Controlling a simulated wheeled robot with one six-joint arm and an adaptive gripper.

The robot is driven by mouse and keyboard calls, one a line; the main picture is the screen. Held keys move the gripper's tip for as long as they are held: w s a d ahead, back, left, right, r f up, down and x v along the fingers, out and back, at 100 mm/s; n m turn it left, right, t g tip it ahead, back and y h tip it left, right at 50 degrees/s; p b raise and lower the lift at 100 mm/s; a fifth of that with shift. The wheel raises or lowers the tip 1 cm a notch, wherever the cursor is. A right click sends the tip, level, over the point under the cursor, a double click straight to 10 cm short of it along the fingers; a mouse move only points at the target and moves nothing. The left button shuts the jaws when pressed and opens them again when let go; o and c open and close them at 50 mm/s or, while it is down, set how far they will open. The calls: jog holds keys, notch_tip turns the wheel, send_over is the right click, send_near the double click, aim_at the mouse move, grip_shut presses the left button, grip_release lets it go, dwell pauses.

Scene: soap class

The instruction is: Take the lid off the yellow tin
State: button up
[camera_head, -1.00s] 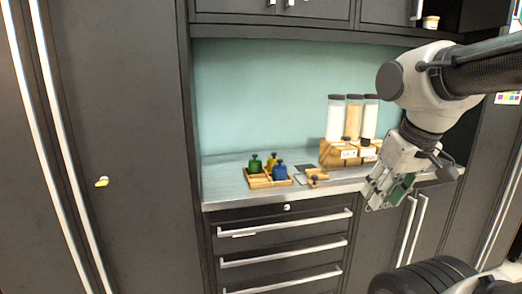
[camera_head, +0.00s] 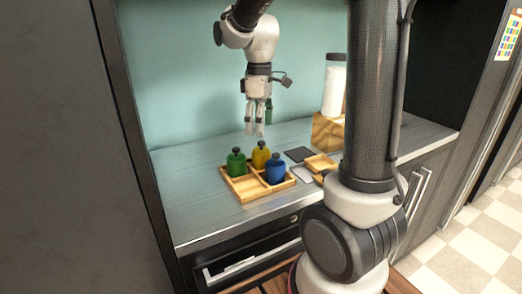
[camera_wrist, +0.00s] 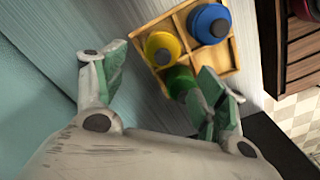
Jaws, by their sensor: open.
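The yellow tin (camera_head: 261,156) stands in the back compartment of a wooden tray (camera_head: 245,197), with a dark knobbed lid (camera_head: 261,144) on it. In the wrist view the yellow tin (camera_wrist: 163,48) is seen from above, beyond my fingertips. A green tin (camera_head: 236,163) stands to its left and a blue tin (camera_head: 276,169) to its front right, both with dark knobs. My gripper (camera_head: 256,132) is open and empty, pointing down, above and behind the tray, apart from the tins. In the wrist view one finger of my gripper (camera_wrist: 155,75) partly covers the green tin (camera_wrist: 180,82).
A wooden block stand (camera_head: 328,131) with a tall white-filled jar (camera_head: 334,88) stands to the right. A small wooden tray (camera_head: 320,163) and a dark flat pad (camera_head: 299,154) lie between. The counter left of the tray is clear. A teal wall is behind.

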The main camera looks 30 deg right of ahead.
aim_at(261, 143)
jog(key=f, duration=0.6)
jog(key=shift+s+d+f, duration=0.15)
jog(key=shift+s+f, duration=0.1)
jog(key=c, duration=1)
